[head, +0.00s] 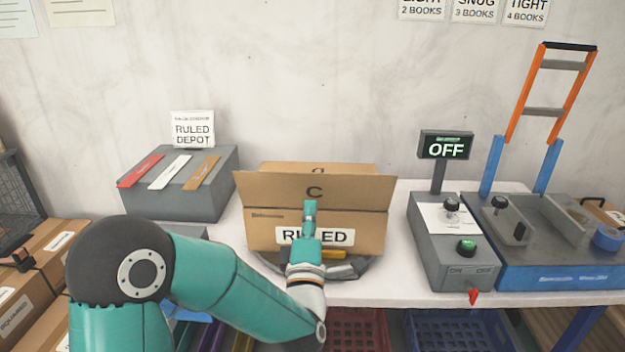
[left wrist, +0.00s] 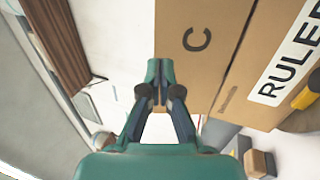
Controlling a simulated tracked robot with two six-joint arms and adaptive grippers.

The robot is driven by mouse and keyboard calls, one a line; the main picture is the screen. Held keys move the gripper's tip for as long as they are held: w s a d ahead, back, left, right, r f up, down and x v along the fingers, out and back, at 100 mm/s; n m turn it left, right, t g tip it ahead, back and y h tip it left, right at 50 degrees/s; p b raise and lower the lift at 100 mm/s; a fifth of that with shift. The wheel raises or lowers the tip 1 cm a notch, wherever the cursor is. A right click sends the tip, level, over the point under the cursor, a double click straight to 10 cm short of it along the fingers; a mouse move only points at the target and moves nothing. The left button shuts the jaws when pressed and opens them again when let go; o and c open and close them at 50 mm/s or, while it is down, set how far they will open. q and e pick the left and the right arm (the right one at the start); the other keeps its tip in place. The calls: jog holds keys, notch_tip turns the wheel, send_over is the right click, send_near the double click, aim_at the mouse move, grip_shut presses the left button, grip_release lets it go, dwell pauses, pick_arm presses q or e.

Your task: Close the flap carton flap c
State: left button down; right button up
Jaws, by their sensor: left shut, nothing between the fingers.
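The flap carton (head: 262,229) stands on the white table with a "RULED" label on its front. Its front flap C (head: 353,189) stands raised and leans outward toward me, with the letter C on it. Another flap (head: 318,168) shows behind it with a letter partly hidden. My left gripper (head: 310,208) is shut and empty, in front of the carton just below the letter C. In the left wrist view flap C (left wrist: 208,72) lies beside the shut fingertips (left wrist: 160,66); I cannot tell whether they touch. My right gripper is not in view.
A grey block (head: 190,200) with coloured strips and a "RULED DEPOT" sign stands left of the carton. A control box (head: 450,262) with a display reading OFF (head: 445,146) and a blue-grey fixture (head: 560,270) stand right. Crates (head: 355,330) sit below the table front.

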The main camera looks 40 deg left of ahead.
aim_at(313, 176)
pick_arm(q)
jog(key=p+x, duration=0.2)
jog(key=x, duration=0.4)
jog(key=shift+r, duration=0.1)
jog(key=shift+w+a, duration=0.15)
jog(key=shift+w, duration=0.25)
jog(key=shift+r+p, duration=0.1)
jog(key=shift+p, duration=0.2)
